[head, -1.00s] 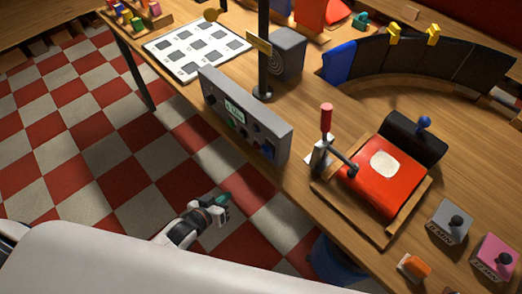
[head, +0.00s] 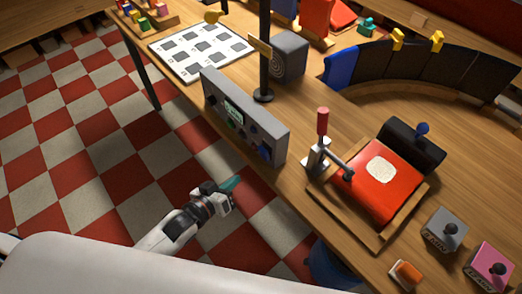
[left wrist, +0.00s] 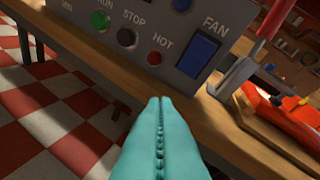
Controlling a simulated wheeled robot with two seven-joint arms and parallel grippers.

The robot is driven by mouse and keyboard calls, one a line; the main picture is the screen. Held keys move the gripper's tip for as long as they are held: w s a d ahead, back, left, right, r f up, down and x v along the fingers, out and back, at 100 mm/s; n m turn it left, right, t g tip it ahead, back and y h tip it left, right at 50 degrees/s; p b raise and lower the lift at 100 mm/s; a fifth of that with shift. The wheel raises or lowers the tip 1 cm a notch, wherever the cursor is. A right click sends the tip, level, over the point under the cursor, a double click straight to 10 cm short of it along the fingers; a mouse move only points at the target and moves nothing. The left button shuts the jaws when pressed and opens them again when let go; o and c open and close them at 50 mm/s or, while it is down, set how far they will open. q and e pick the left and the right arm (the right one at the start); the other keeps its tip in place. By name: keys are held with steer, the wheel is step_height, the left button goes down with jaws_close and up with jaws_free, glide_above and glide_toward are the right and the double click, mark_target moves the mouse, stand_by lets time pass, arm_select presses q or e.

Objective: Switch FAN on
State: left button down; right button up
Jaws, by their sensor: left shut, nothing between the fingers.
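The grey control panel (head: 243,115) stands at the table's front edge in the head view. In the left wrist view its front (left wrist: 150,25) carries a blue rocker switch (left wrist: 198,54) under the word FAN. The switch also shows at the panel's right end in the head view (head: 264,151). I cannot tell which way the rocker is set. My left gripper (head: 232,184) has teal fingers, shut and empty, in front of and below the panel, apart from it. In the left wrist view the fingertips (left wrist: 160,100) point up toward the panel, left of the switch. My right gripper is not in view.
Right of the panel is a clamp with a red handle (head: 323,122), beside a red pad (head: 380,180) in a wooden frame. A black post (head: 264,50) stands behind the panel. Green, dark and red buttons (left wrist: 101,21) sit left of the switch. The floor ahead is clear.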

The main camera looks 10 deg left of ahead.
mark_target(261, 153)
arm_select(q)
steer(key=shift+w+d+r+p, duration=0.2)
steer(key=shift+w+d+r, duration=0.45)
steer(key=shift+w, duration=0.25)
steer(key=shift+w+d+r+p, duration=0.15)
steer(key=shift+w+d+r, duration=0.25)
steer(key=shift+w+d, duration=0.4)
steer(key=shift+w+d+r+p, duration=0.2)
steer(key=shift+w+d+r, duration=0.4)
steer(key=shift+w, duration=0.35)
steer(key=shift+w+d, duration=0.1)
steer(key=shift+w+d+r+p, duration=0.15)
steer(key=shift+w+d+p, duration=0.05)
steer(key=shift+w+p, duration=0.1)
steer(key=shift+w+d+r, duration=0.2)
steer(key=shift+w+d, duration=0.05)
stand_by(0.9)
steer(key=shift+s+a, duration=0.1)
steer(key=shift+s+a+f+p, duration=0.35)
steer(key=shift+s+a+f, duration=0.1)
steer(key=shift+s, duration=0.1)
